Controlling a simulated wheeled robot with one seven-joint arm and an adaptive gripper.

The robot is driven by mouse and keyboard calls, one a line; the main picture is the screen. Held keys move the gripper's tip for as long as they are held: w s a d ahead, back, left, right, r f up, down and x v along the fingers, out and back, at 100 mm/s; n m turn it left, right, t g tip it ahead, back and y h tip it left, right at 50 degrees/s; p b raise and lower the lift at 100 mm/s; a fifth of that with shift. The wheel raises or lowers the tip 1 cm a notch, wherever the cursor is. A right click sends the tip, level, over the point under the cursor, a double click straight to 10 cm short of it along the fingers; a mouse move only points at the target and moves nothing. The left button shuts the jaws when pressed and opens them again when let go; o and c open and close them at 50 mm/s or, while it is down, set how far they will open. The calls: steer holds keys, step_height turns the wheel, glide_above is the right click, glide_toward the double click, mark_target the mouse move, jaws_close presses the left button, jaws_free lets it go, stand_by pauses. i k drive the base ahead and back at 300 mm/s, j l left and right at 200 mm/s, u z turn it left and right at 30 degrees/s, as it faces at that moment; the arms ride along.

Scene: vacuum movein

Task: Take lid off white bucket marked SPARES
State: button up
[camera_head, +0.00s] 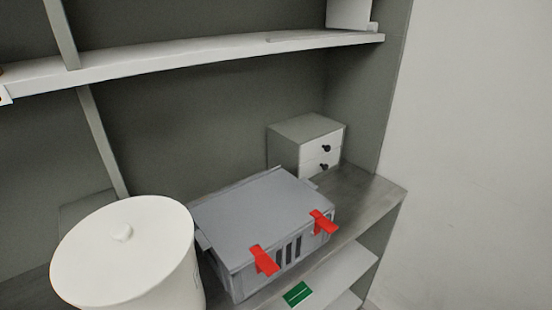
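A white round bucket (178,285) stands at the lower left on the shelf, cut off by the bottom edge of the view. A faint mark shows at the right edge of the bucket's side, but I cannot read any SPARES label. My gripper is not in view.
A grey crate with a closed lid (262,212) and red latches (264,260) stands right of the bucket, close to it. A small drawer unit (308,130) is behind. An upper shelf (200,53) spans above. A green label (297,294) marks the lower front.

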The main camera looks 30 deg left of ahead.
mark_target(122, 252)
steer(key=u, duration=1.95)
